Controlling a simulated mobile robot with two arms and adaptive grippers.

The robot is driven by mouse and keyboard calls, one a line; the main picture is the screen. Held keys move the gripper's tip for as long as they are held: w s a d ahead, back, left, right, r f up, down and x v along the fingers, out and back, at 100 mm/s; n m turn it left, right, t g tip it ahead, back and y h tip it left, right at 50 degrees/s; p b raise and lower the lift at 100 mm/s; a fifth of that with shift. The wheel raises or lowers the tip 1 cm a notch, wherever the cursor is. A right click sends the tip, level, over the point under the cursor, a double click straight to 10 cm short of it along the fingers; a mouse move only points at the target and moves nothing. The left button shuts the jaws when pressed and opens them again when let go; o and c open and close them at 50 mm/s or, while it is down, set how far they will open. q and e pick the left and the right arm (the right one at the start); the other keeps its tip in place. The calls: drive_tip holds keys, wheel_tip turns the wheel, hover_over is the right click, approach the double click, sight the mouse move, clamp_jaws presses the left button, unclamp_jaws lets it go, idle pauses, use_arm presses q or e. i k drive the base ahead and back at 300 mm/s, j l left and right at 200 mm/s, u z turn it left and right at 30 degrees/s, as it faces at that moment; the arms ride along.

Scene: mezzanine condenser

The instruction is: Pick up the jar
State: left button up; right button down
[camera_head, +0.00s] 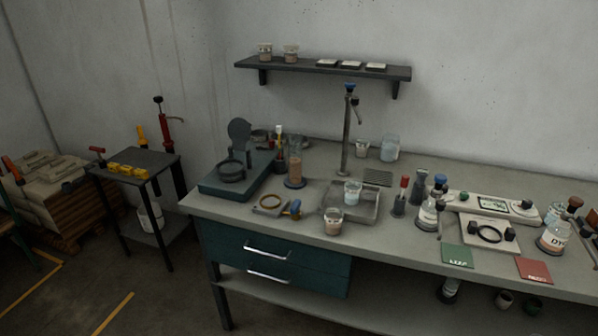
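Several jars are in view, and I cannot tell which one the task means. A glass jar with brownish contents (333,222) stands upright near the front edge of the bench. Another jar with pale blue-green contents (352,194) stands in a shallow grey tray (368,216) behind it. A larger pale-blue jar (390,150) and a smaller jar (361,148) stand at the back by the wall. Two small lidded jars, the left one (265,52) and the right one (290,54), sit on the wall shelf. Neither of my grippers is in view.
The grey bench (300,247) has teal drawers (268,262). A teal device (235,178), a tall cylinder (295,163) and a tap (347,130) stand left of centre. Bottles, a balance (492,206) and cards crowd the right. A small dark table (140,160) stands at left; open floor lies in front.

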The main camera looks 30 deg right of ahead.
sight(352, 193)
drive_tip(key=z, duration=1.4)
